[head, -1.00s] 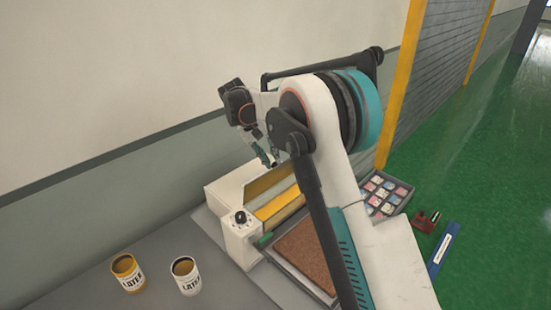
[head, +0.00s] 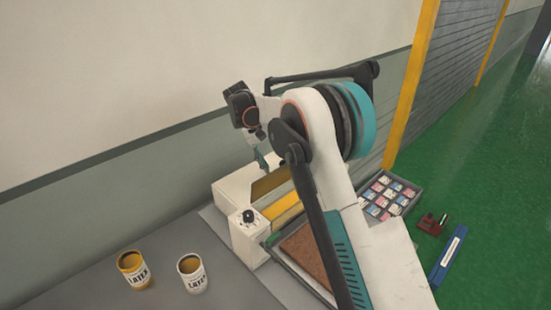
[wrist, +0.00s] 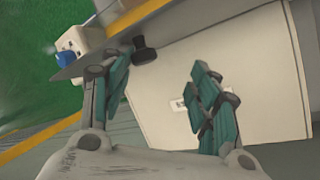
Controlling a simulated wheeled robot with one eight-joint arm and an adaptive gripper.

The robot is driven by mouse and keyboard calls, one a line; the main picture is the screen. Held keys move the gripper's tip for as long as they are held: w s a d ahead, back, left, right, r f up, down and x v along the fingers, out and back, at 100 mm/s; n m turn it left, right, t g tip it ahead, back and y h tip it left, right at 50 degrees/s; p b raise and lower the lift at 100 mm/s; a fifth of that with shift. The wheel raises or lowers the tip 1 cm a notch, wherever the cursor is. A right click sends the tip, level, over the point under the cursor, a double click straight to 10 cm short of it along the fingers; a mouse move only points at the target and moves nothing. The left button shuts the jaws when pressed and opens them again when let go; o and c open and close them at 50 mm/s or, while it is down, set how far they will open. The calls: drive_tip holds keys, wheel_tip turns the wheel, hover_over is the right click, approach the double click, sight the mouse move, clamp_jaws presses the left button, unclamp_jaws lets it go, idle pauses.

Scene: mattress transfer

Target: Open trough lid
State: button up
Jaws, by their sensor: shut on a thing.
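The trough is part of a white machine (head: 247,240) with a dark knob on its near end, by the wall. Its lid (head: 268,184) shows as a dark yellow, tilted panel behind a bright yellow strip (head: 286,208). My gripper (head: 262,160) is at the upper edge of the lid, pointing down, and is shut on it. In the wrist view the two teal fingers of my gripper (wrist: 163,68) stand apart in front of a large pale panel (wrist: 240,60). The exact contact is hidden, and my arm covers the far end of the trough.
Two latex cans, one yellow (head: 133,270) and one white (head: 192,273), stand on the grey surface at left. A brown slab (head: 305,255) lies in a tray in front of the machine. A tray of small coloured blocks (head: 390,196) is to the right. The wall is close behind.

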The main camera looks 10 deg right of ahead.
idle(0.4)
drive_tip(key=shift+r, duration=0.2)
drive_tip(key=v, duration=1.1)
drive_tip(key=shift+r, duration=0.35)
